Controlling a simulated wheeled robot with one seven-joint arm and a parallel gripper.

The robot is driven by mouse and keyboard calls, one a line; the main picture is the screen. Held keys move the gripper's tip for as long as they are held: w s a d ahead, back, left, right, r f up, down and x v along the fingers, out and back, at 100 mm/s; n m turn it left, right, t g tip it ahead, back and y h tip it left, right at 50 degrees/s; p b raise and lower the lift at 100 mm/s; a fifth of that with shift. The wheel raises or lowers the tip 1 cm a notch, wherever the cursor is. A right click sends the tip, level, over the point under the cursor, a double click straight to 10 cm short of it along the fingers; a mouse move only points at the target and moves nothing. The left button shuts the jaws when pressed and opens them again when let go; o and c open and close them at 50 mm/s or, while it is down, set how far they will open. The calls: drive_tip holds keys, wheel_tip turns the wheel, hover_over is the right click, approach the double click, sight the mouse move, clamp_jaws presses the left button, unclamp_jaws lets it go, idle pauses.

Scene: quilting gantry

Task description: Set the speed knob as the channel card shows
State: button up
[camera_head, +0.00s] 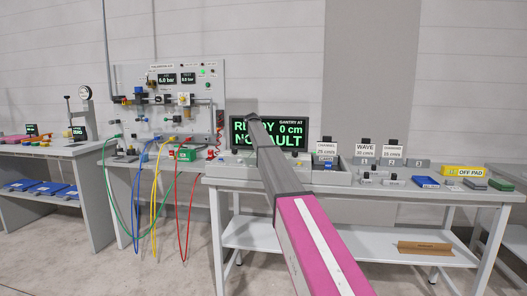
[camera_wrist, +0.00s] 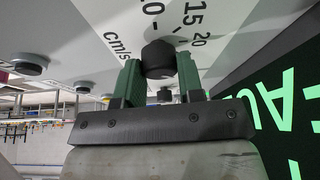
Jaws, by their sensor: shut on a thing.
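The speed knob (camera_wrist: 158,52) is a black round knob on a pale panel, with a printed scale around it showing 15, 20 and "cm/s". The wrist view is upside down, and I cannot tell the knob's pointer setting. My gripper (camera_wrist: 159,70) has its two green fingers on either side of the knob, shut on it. In the head view my arm hides the gripper and knob. A channel card (camera_head: 326,148) stands on the bench right of the display and seems to read 25 cm/s. Another small card (camera_head: 392,153) farther right also seems to say channel, perhaps 15 cm/s.
The display (camera_head: 296,134) reads READY, 0 cm, NO FAULT. A wave card (camera_head: 366,148) stands between the channel cards. A yellow OFF PAD bin (camera_head: 461,171) is at the right. Other dark round knobs (camera_wrist: 32,63) sit on the panel beside my gripper.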

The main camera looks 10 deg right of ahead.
drive_tip(key=shift+m, duration=0.6)
drive_tip(key=o, duration=0.9)
drive_tip(key=shift+r, duration=0.1)
drive_tip(key=v, duration=1)
drive_tip(key=shift+w+a+r, duration=0.1)
drive_tip(key=shift+w+r, duration=0.1)
drive_tip(key=shift+r, duration=0.1)
